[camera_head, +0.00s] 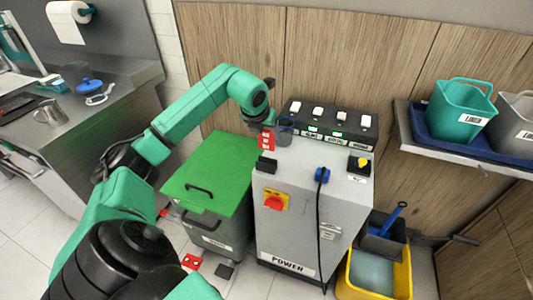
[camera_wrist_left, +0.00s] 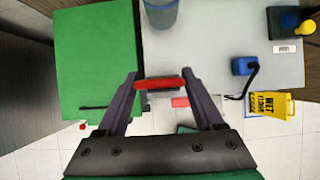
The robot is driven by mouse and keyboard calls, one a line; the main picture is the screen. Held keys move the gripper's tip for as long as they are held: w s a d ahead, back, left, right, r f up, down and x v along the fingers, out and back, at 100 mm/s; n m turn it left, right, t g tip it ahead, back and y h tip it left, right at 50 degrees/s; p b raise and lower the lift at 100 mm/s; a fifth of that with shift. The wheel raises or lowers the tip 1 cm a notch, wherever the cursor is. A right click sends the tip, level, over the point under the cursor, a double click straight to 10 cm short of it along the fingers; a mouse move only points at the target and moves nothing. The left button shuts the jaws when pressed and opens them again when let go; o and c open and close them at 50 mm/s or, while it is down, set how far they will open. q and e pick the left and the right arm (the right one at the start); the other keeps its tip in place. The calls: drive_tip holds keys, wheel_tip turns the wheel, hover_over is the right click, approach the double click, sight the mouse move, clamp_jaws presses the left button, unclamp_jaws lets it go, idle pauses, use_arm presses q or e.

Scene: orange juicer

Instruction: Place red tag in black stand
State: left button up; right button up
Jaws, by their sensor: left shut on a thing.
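The red tag (camera_head: 266,141) has white marks and hangs upright below my left gripper (camera_head: 263,120) at the left side of the machine top. In the left wrist view, the red tag (camera_wrist_left: 158,83) lies between the fingertips of my left gripper (camera_wrist_left: 160,79), which is shut on it. The black stand (camera_head: 266,165) is a small block on the left front of the machine top, just below the tag in the head view. I cannot tell whether tag and stand touch. In the wrist view the stand is mostly hidden. My right gripper is not in view.
The grey machine (camera_head: 302,215) has a black switch panel (camera_head: 330,124) at its back. A clear cup (camera_head: 285,130) stands close behind the gripper. A blue plug (camera_head: 322,174) and a black block with a yellow top (camera_head: 359,166) sit to the right. A green-lidded bin (camera_head: 222,170) is left.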

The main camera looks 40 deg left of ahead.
sight(259, 138)
use_arm(q)
wheel_tip(259, 138, down, 8)
drive_tip(key=shift+r+p, duration=0.15)
drive_tip(key=shift+p, duration=0.5)
drive_tip(key=shift+f, duration=0.55)
drive_tip(key=o, duration=1.3)
drive_tip(key=shift+r, duration=0.35)
drive_tip(key=b+v, duration=0.3)
drive_tip(key=v, duration=0.8)
drive_tip(key=shift+s+d+r, duration=0.1)
drive_tip(key=shift+s+r, duration=0.1)
drive_tip(key=shift+r, duration=0.05)
